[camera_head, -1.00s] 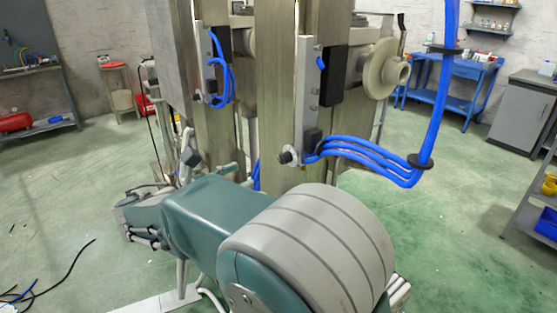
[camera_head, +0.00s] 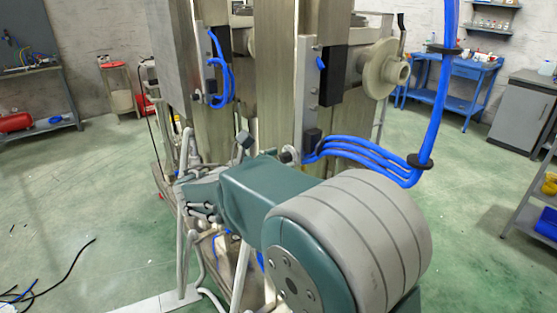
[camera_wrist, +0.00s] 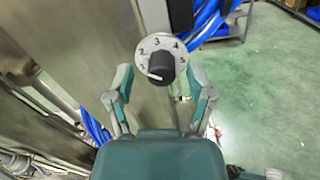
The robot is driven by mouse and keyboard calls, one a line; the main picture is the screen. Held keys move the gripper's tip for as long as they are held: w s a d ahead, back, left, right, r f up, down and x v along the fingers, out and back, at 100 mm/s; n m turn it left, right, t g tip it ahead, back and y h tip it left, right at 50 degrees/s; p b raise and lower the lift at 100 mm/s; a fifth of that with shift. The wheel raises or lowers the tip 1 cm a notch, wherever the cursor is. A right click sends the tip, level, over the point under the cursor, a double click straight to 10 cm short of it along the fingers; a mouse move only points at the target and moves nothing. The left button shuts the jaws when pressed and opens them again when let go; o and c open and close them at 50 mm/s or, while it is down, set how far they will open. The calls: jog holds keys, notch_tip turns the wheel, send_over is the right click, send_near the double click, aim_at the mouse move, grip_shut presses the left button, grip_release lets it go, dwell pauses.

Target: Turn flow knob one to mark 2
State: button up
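In the wrist view, a round white dial (camera_wrist: 151,43) with dark numbers around its rim sits on a metal column. A black knob (camera_wrist: 162,64) stands out from the dial's centre. A pale mark shows at the knob's lower left, near the low-number side; its exact reading is too small to tell. My gripper (camera_wrist: 160,76) is open, with one finger on each side of the dial. The fingers appear apart from the knob. In the head view my arm reaches toward the columns, and I cannot make out the fingertips or which knob this is.
Tall metal columns (camera_head: 275,90) stand in front of me. Blue hoses (camera_head: 365,155) loop off the right column near my arm. A round flanged fitting (camera_head: 383,70) juts out at right. Black cable (camera_head: 60,270) lies on the floor at left.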

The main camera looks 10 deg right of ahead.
grip_shut()
jog(key=shift+m, duration=0.4)
jog(key=shift+o, duration=0.9)
grip_release()
jog(key=shift+a, duration=0.1)
jog(key=v, duration=1.2)
